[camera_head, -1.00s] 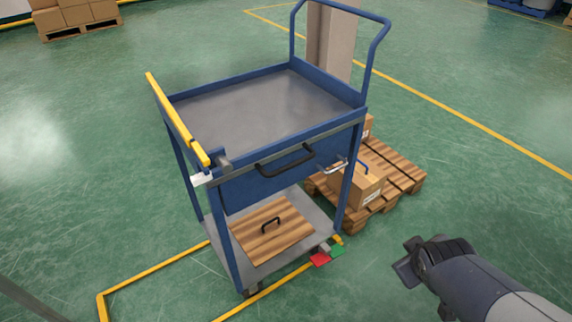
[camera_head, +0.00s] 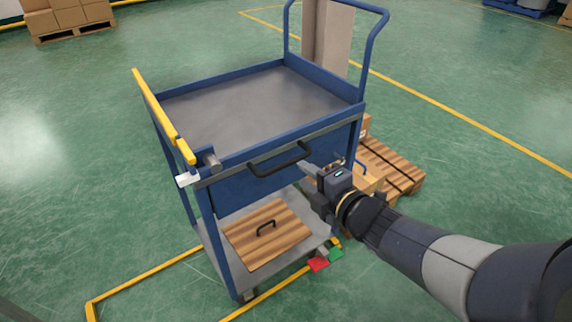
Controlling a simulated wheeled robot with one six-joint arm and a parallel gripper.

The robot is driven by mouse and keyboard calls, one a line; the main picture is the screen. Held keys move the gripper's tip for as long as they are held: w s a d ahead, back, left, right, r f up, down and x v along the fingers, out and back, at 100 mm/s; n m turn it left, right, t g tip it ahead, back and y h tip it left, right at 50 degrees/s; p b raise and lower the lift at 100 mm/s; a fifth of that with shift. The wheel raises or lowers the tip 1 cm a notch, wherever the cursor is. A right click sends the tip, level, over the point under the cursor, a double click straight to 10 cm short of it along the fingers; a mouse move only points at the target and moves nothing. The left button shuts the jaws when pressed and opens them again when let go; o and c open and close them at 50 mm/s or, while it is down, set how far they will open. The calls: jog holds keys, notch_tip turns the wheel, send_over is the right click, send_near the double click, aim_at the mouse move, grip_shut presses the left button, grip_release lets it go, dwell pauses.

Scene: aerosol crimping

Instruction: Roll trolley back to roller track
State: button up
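The blue trolley (camera_head: 250,105) stands at the centre, with an empty grey top tray, a tall blue push handle (camera_head: 372,50) at its back right and a yellow bar (camera_head: 158,115) along its left edge. A black handle (camera_head: 280,160) sits on its blue front panel. The lower shelf holds a wooden board (camera_head: 265,238) with a small black handle. My gripper (camera_head: 308,172) is at the trolley's right front, close to the right end of the black handle. Its fingers are small and partly hidden, so I cannot tell if they touch anything. No roller track is seen.
A wooden pallet (camera_head: 398,165) with cardboard boxes lies behind my gripper at the right. Red (camera_head: 318,264) and green (camera_head: 336,254) pedals sit low at the trolley's front right. A yellow floor outline (camera_head: 150,272) runs around the trolley's base. Open green floor lies at the left.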

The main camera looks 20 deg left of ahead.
aim_at(289, 165)
jog(key=b+x, duration=0.1)
jog(key=x, duration=0.7)
jog(key=shift+f, duration=0.1)
grip_shut()
